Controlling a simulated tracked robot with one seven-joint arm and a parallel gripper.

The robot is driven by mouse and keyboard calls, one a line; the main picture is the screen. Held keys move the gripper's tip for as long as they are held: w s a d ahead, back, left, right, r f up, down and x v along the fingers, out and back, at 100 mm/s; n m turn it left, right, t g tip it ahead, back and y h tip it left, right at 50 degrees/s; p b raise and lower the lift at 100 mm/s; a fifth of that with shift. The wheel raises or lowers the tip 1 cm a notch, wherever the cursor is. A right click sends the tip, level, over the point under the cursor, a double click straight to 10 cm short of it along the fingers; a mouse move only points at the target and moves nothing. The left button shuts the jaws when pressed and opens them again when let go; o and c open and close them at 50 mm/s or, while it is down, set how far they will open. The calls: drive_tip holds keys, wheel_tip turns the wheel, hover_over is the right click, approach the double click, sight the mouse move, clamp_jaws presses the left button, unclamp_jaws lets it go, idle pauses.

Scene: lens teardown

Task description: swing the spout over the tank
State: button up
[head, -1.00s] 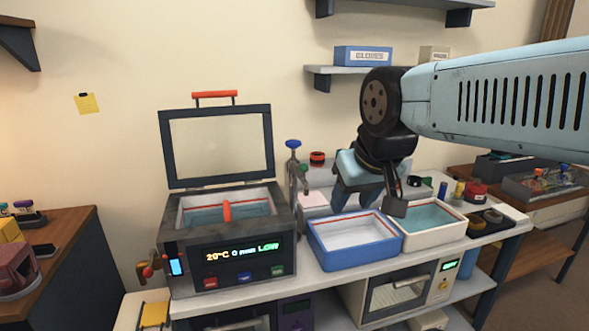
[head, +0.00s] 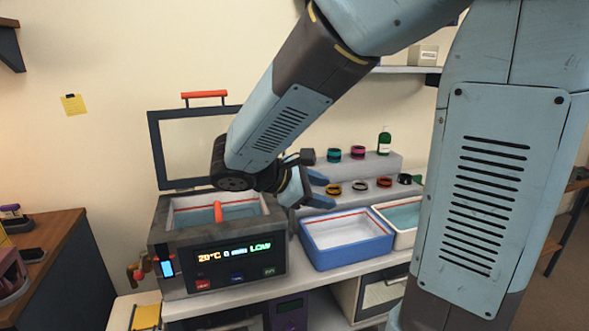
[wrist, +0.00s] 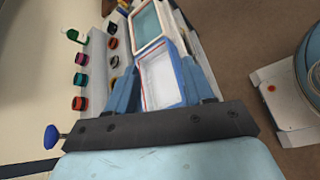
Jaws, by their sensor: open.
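The tank (head: 180,245) is a dark box at left in the head view, with its framed lid (head: 154,150) raised and bluish liquid inside. Its display reads 20°C, 0 and LOW. The tap and its spout are hidden behind my arm in the head view. In the wrist view a blue knob (wrist: 51,136), apparently the tap's, shows at the lower left; the spout cannot be made out. My gripper (head: 327,190) is open and empty, right of the tank and above the blue tray's back edge. Its spread fingers also show in the wrist view (wrist: 157,75).
A blue tray (head: 346,258) with a white inside stands right of the tank. A white tray (head: 404,240) with teal liquid is beside it. Several lens rings and a green bottle (head: 384,140) stand on a stepped rack (head: 375,165) behind. An orange piece (head: 218,212) stands in the tank.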

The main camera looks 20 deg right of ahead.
drive_tip(key=w+a+f+n+t+h, duration=0.2)
drive_tip(key=w+a+n+t+h, duration=0.1)
drive_tip(key=w+a+n+t, duration=0.75)
drive_tip(key=w+d, duration=0.2)
drive_tip(key=d, duration=0.1)
drive_tip(key=w+d+m+g, duration=0.1)
drive_tip(key=w+d, duration=0.1)
drive_tip(key=d, duration=0.1)
drive_tip(key=w+d+g, duration=0.1)
drive_tip(key=w+d, duration=0.1)
drive_tip(key=d, duration=0.2)
drive_tip(key=shift+w+r+m+g, duration=0.15)
drive_tip(key=shift+w+m+g, duration=0.1)
drive_tip(key=shift+w, duration=0.1)
clamp_jaws()
